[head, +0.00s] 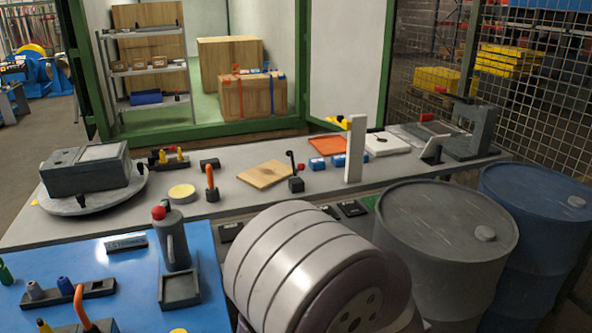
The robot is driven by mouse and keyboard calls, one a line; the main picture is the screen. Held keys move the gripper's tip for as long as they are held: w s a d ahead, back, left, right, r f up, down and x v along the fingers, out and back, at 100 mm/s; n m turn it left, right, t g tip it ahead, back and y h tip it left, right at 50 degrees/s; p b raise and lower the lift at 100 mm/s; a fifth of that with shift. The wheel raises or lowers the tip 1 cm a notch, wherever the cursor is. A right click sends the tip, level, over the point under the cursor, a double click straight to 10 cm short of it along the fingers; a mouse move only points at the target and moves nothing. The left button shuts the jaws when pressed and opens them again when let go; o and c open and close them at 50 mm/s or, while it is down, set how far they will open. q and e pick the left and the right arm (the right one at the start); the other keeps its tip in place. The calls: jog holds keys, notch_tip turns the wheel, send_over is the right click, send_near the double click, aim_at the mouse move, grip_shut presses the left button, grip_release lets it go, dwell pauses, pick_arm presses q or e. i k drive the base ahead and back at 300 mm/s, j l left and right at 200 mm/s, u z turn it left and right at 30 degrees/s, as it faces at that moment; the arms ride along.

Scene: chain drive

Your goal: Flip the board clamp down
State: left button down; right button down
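A flat wooden board (264,175) lies on the grey bench. Next to its right corner stands a small dark clamp (296,184) with its thin black lever upright. Left of the board stands another small dark fixture with an upright orange handle (211,178). No label shows which of these two is the board clamp; the black-lever one is closer to the board. Neither lever is folded down. Neither of my grippers is in view.
The grey bench (235,207) also holds a dark grey box (85,173) on a round plate, a yellow disc (182,191), blue blocks (317,164) and a white post (355,148). A blue table (130,270) stands in front. Grey (445,235) and blue drums (540,215) stand at right.

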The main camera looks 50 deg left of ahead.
aim_at(301, 166)
jog(key=i+j+u, duration=0.1)
jog(key=i+u, duration=0.25)
jog(key=i+l+u, duration=0.1)
jog(key=i+u, duration=0.3)
jog(key=i, duration=0.15)
jog(key=i+j+z, duration=0.1)
jog(key=z, duration=0.35)
jog(key=i+j+z, duration=0.1)
jog(key=z, duration=0.35)
jog(key=i+j+z, duration=0.1)
jog(key=z, duration=0.3)
jog(key=j+z, duration=0.25)
jog(key=z, duration=0.9)
jog(key=k+j+z, duration=0.1)
jog(key=z, duration=1.05)
jog(key=k+j+z, duration=0.15)
jog(key=z, duration=0.95)
jog(key=k+z, duration=0.15)
jog(key=z, duration=1)
jog(key=k+l+z, duration=0.1)
jog(key=z, duration=1.05)
jog(key=l+z, duration=0.3)
jog(key=z, duration=0.85)
jog(key=l+z, duration=0.2)
jog(key=z, duration=0.95)
jog(key=i+z, duration=0.2)
jog(key=z, duration=0.95)
